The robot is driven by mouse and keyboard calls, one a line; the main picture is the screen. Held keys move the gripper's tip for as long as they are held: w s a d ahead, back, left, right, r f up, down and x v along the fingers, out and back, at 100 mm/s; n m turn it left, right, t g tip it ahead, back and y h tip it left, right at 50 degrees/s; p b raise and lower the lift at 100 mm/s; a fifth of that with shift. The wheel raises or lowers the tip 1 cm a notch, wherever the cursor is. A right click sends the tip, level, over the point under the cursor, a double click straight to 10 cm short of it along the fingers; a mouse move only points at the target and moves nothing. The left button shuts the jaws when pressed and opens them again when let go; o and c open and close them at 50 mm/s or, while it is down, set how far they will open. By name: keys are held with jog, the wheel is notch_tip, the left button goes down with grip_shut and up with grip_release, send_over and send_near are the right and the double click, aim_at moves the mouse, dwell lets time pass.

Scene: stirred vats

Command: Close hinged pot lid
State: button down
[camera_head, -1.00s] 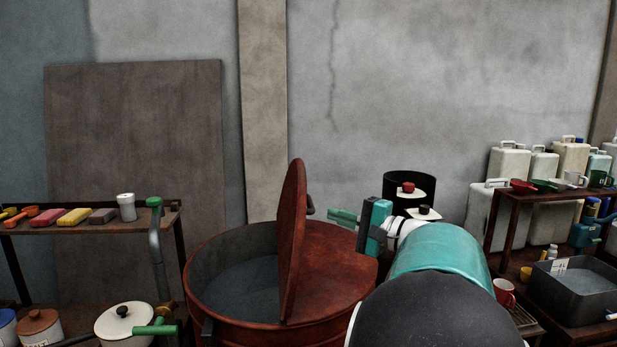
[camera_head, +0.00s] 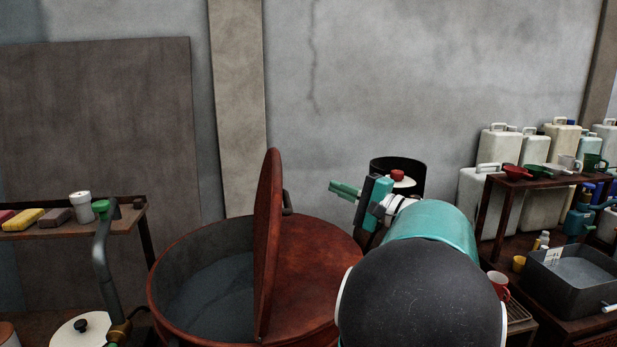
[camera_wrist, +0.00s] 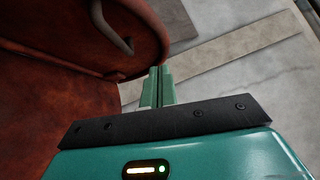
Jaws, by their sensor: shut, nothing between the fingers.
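The pot is a large rust-red vat (camera_head: 205,338) with grey liquid in its open left half. Its hinged lid (camera_head: 268,245) stands nearly upright at the middle, edge-on to the head view. A fixed red cover fills the right half. A dark lid handle (camera_head: 287,203) sticks out on the lid's right side; it also shows in the wrist view (camera_wrist: 112,30). My gripper (camera_head: 333,187) is to the right of the lid, above the fixed cover, apart from the handle. Its green fingers (camera_wrist: 157,75) are shut and empty, pointing toward the lid side.
A shelf (camera_head: 75,233) with blocks and a white cup stands at left, with a grey curved pipe (camera_head: 102,255) near the vat. A black cylinder (camera_head: 410,170) is behind my arm. At right are a rack (camera_head: 535,185), jugs and a grey basin (camera_head: 575,275).

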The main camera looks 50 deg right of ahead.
jog(key=r, duration=0.1)
send_over(288, 198)
jog(key=s+d, duration=0.3)
jog(key=w+a, duration=0.1)
jog(key=w+a+r, duration=0.1)
jog(key=w, duration=0.1)
jog(key=shift+a+r, duration=0.1)
jog(key=shift+a, duration=0.2)
jog(key=shift+a, duration=0.15)
